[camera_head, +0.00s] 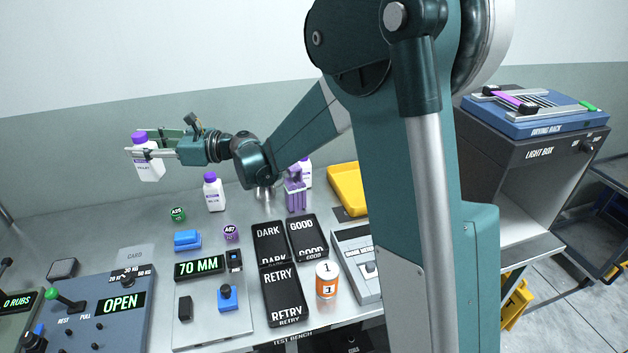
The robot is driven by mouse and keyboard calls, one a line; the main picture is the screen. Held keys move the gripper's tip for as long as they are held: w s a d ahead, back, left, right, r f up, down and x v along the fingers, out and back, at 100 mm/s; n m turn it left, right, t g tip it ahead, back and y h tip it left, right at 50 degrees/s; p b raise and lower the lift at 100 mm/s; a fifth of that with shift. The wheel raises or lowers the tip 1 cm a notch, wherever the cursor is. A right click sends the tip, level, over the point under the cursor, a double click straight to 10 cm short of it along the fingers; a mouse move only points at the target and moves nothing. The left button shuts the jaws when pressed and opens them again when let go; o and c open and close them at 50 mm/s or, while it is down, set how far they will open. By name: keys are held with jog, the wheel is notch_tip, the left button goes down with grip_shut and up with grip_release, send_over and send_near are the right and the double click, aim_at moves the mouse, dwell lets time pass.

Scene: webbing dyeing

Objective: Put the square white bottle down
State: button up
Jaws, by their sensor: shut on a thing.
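The square white bottle (149,170) with a purple cap and a small label is in the air at the upper left. My gripper (146,153) is shut on it near its upper part, with its fingers across the bottle just below the cap. The bottle hangs close to upright, well above the bench top (150,222). A second white bottle with a purple cap (214,194) stands on the bench to the right of the held one. A third white bottle (305,172) is partly hidden behind a purple holder.
Green (178,215) and purple (231,233) caps and a blue block (187,240) sit on the bench. Black trays (284,290), an orange jar (327,279), a purple holder (295,194) and a yellow tray (346,187) are right. Bare bench shows at left behind the control panel (100,318).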

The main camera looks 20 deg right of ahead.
jog(key=w+d+m+t+h, duration=0.2)
jog(key=w+d+m+t, duration=0.1)
jog(key=d, duration=0.9)
jog(key=w+d+m+t+h, duration=0.2)
jog(key=w+d+t+h, duration=0.1)
jog(key=d, duration=1)
jog(key=w+d+m+t+h, duration=0.2)
jog(key=w+d+m+t, duration=0.1)
jog(key=d, duration=0.9)
jog(key=s+d+m+t+h, duration=0.1)
jog(key=s+d+m+h, duration=0.15)
jog(key=d, duration=0.85)
jog(key=s+d+m+t+h, duration=0.15)
jog(key=d+h, duration=0.25)
jog(key=d, duration=0.7)
jog(key=s+d+m+t+h, duration=0.1)
jog(key=s+d+m+h, duration=0.2)
jog(key=d, duration=0.7)
notch_tip(320, 180, down, 11)
jog(key=shift+f+n+b, duration=0.15)
jog(key=shift+n+b, duration=0.15)
jog(key=shift+n, duration=0.1)
jog(key=shift+s+f+h, duration=0.1)
jog(key=shift+h, duration=0.15)
notch_tip(320, 180, down, 6)
jog(key=b, duration=0.1)
jog(key=shift+b, duration=0.4)
